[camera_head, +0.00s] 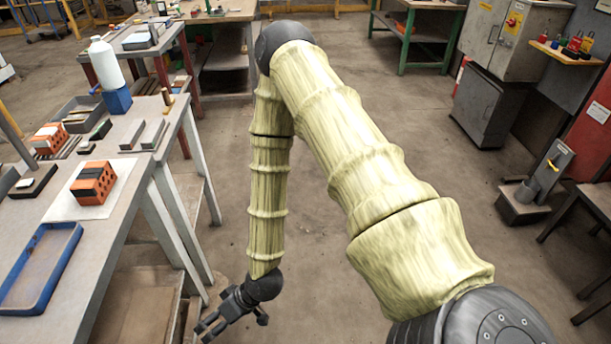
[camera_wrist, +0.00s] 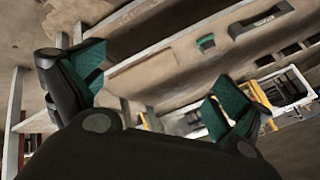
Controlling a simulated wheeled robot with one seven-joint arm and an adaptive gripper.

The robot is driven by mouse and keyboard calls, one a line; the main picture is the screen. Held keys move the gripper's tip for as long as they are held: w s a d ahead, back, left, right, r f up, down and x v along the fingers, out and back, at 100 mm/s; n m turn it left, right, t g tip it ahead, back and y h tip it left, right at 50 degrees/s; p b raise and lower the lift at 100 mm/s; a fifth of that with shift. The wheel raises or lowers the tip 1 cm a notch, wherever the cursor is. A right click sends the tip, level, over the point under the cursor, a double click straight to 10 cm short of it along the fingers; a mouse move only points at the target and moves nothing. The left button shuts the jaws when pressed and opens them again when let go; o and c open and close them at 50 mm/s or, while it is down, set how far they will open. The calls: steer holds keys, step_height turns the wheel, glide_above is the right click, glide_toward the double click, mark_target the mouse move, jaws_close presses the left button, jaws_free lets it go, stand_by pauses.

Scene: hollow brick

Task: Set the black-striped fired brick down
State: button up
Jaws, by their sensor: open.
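The black-striped fired brick (camera_head: 93,183) is orange with holes in its side and a black band over its top. It rests on a white sheet (camera_head: 62,205) on the table at the left in the head view. My gripper (camera_head: 212,325) hangs low to the right of the table, below the tabletop level and well apart from the brick. In the wrist view my gripper (camera_wrist: 150,95) shows two spread fingers with green pads and nothing between them. The brick is not recognisable in the wrist view.
A blue-rimmed tray (camera_head: 78,262) lies in front of the sheet. White table legs (camera_head: 182,235) stand near my gripper.

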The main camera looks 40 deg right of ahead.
steer(key=s+d+f+m+g+h, duration=0.1)
steer(key=s+d+f+g+h, duration=0.1)
steer(key=s+d, duration=0.5)
steer(key=s+d+f+m+g+h, duration=0.1)
steer(key=s+d+f+g+h, duration=0.1)
steer(key=s+d+f+h, duration=0.2)
steer(key=s+d, duration=0.3)
steer(key=s, duration=0.5)
steer(key=shift+f+m+h, duration=0.3)
steer(key=shift+f+m, duration=0.1)
